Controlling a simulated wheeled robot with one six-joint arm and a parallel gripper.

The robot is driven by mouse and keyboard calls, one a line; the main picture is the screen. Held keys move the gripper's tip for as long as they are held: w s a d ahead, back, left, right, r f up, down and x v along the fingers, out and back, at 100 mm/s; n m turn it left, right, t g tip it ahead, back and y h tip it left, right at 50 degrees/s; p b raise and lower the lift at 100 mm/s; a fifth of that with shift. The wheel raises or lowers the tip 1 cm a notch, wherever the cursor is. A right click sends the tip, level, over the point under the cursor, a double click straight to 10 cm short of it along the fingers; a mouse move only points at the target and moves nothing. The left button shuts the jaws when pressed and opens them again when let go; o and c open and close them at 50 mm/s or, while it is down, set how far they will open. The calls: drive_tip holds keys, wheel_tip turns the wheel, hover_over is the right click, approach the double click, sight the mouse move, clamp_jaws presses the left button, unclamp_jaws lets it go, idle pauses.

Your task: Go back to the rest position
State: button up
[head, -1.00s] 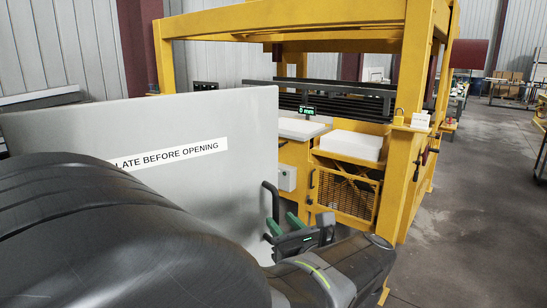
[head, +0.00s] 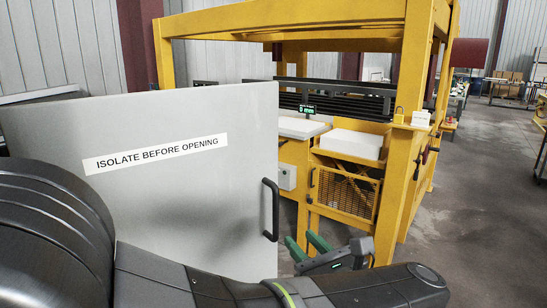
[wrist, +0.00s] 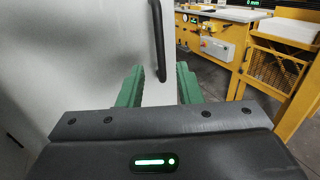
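My gripper (head: 306,244) has two green fingers and sits low in the head view, right of and below the black handle of a grey door. In the wrist view my gripper (wrist: 158,88) shows its fingers apart with nothing between them. The grey door (head: 150,205) carries a label reading "ISOLATE BEFORE OPENING". Its black handle (head: 270,208) is near the door's right edge; in the wrist view the handle (wrist: 157,40) stands beyond the fingertips. I cannot tell the exact gap, but the fingers are not around it.
A yellow press frame (head: 412,130) stands behind and to the right, with white blocks (head: 350,144) on it and a small green display (head: 307,109). Grey floor (head: 470,190) is open at the right. The door fills the left side close to my arm.

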sight(277, 214)
drive_tip(key=shift+p+x, duration=0.65)
drive_tip(key=shift+x, duration=5.35)
drive_tip(key=shift+w+a+y, duration=0.3)
drive_tip(key=shift+w+a, duration=0.1)
drive_tip(key=shift+w, duration=0.15)
drive_tip(key=shift+f, duration=0.15)
